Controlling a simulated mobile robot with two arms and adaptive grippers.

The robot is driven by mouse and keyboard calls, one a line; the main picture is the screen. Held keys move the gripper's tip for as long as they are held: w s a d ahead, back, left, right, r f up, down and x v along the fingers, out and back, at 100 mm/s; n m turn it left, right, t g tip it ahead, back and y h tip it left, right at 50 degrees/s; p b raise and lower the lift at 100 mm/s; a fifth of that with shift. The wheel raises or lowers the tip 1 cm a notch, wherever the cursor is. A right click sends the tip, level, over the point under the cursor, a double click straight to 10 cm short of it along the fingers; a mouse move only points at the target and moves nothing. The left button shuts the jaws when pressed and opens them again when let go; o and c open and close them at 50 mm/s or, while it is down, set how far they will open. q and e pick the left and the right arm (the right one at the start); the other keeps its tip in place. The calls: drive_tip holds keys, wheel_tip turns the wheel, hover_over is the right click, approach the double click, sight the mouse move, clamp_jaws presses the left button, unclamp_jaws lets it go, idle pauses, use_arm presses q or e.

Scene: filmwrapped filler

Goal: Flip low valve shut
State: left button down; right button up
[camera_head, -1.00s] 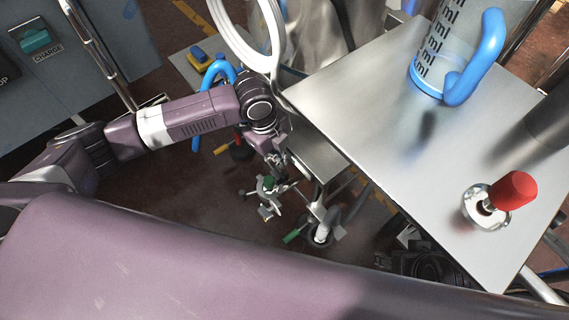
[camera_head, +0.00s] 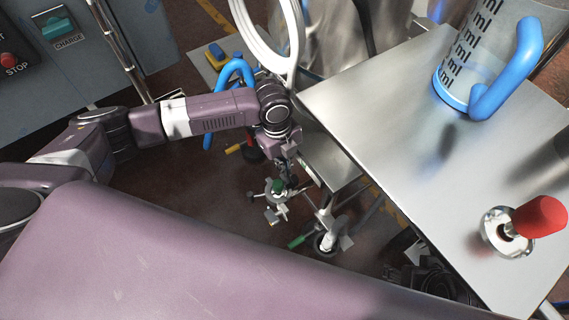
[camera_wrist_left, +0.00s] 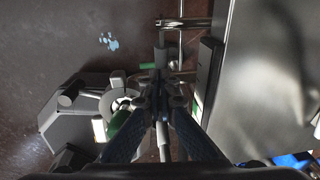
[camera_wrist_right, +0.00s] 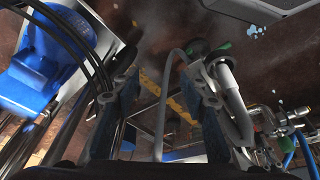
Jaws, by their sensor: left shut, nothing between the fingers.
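A green valve handle (camera_head: 300,241) sits low beside a pale upright pipe fitting (camera_head: 328,240), under the steel table's left edge. Another low fitting with a green top (camera_head: 278,187) and metal arms stands near it. My left gripper (camera_head: 287,172) points down just above that fitting. In the left wrist view its fingers (camera_wrist_left: 158,92) are shut and empty, with a green handle (camera_wrist_left: 118,126) close to their left; contact cannot be told. My right gripper (camera_wrist_right: 158,75) is open and empty in its wrist view; a green handle (camera_wrist_right: 219,50) and grey pipe show beyond it.
The steel table (camera_head: 370,110) carries a blue-handled measuring jug (camera_head: 478,50) and a red knob (camera_head: 540,216). A blue-grey cabinet (camera_head: 85,75) is at left.

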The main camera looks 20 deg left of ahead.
use_arm(q)
wheel_tip(320, 180, down, 3)
drive_tip(key=shift+d+r+b, duration=0.15)
drive_tip(key=shift+b, duration=0.15)
wheel_tip(320, 180, down, 2)
drive_tip(key=shift+d+f+b, duration=0.1)
drive_tip(key=shift+b, duration=0.2)
drive_tip(key=shift+f, duration=0.15)
use_arm(e)
drive_tip(key=w+a+t, duration=0.1)
drive_tip(key=w+t, duration=0.2)
drive_tip(key=w, duration=0.3)
drive_tip(key=shift+w+a+r+y, duration=0.25)
drive_tip(key=shift+a+r+y, duration=0.15)
drive_tip(key=shift+r, duration=0.05)
